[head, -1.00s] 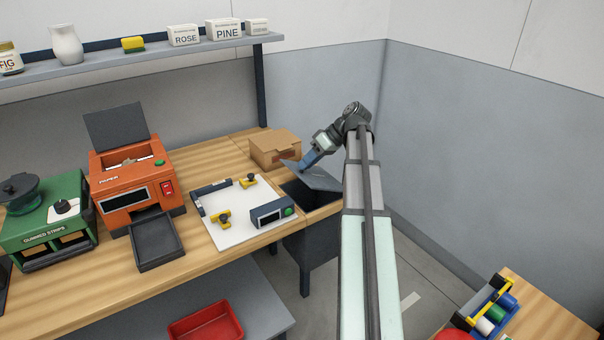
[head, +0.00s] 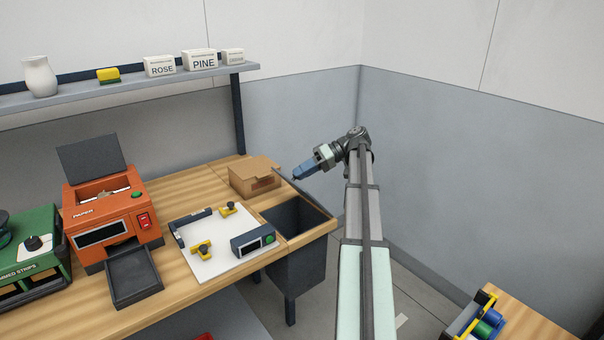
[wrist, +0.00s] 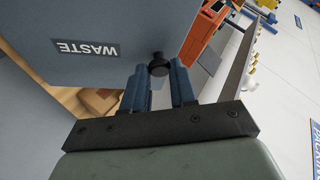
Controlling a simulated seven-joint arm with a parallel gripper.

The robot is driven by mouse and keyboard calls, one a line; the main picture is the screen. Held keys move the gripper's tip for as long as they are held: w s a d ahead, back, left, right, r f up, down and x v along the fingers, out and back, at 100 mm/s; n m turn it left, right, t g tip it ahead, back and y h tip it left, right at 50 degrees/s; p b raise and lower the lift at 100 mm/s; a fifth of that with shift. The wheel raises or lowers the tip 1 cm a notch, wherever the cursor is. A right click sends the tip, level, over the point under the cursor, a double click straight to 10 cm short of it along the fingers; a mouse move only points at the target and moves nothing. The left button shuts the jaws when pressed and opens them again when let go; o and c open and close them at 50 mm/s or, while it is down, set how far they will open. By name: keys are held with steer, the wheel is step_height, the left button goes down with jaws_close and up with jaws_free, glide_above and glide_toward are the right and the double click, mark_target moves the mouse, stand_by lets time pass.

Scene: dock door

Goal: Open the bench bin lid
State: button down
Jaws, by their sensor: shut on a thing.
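The bench bin (head: 300,262) is a dark grey box set into the right end of the bench, and its dark opening shows. Its grey lid (wrist: 130,25) fills the upper left of the wrist view, with a "WASTE" label (wrist: 85,48) and a round black knob (wrist: 158,60). In the head view the lid is hard to make out, seemingly almost edge-on beside the opening. In the wrist view my blue fingers (wrist: 160,78) are shut on the knob, one on each side.
A cardboard box (head: 254,178) stands just behind the bin. A white board (head: 213,262) with yellow clamps and a dark device (head: 253,243) lies left of it. An orange machine (head: 105,210) is farther left. Walls stand behind and to the right.

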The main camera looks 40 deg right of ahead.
steer(key=c, duration=0.9)
jaws_free()
